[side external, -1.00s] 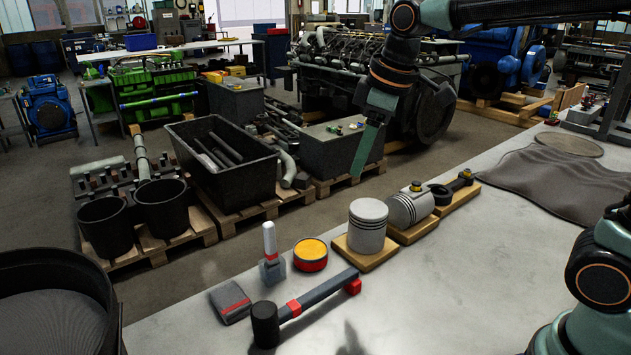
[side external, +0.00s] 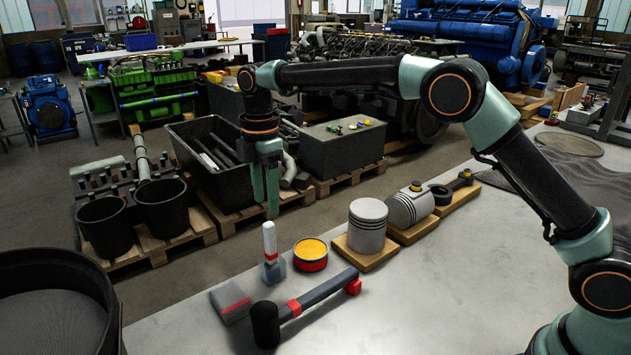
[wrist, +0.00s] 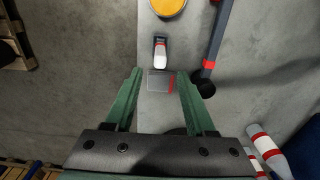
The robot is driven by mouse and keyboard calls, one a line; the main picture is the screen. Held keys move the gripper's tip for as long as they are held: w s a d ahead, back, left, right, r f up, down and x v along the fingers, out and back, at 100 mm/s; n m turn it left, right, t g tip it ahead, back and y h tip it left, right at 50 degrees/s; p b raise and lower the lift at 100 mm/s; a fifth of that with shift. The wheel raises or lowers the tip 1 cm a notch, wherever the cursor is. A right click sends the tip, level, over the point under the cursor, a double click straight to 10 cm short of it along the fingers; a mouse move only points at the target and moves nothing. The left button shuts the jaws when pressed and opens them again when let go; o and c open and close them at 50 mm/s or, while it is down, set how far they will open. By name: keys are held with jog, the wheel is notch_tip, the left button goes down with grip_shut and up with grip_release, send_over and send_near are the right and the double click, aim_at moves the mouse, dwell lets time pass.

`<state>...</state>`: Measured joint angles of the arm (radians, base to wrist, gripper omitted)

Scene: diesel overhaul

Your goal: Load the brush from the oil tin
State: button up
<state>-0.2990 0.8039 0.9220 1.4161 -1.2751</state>
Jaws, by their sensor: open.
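The brush (side external: 270,240) stands upright in a small grey holder on the bench, with a pale handle and a red band. It also shows from above in the wrist view (wrist: 160,52). The oil tin (side external: 310,250) is round, red and black, open, with yellow oil inside. It sits just right of the brush, and part of it shows at the top edge of the wrist view (wrist: 168,6). My gripper (side external: 265,208) is open and empty, pointing down, above and apart from the brush. In the wrist view the brush lies ahead of the fingertips.
A grey pad with a red stripe (side external: 230,300) lies left of the brush. A mallet (side external: 315,298) lies in front of the tin. A piston (side external: 367,225) on a wooden block stands to the right. The bench front right is clear.

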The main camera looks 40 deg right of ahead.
aim_at(268, 223)
jog(key=shift+f, duration=4.35)
grip_shut()
jog(key=shift+r, duration=0.15)
jog(key=shift+r, duration=3.15)
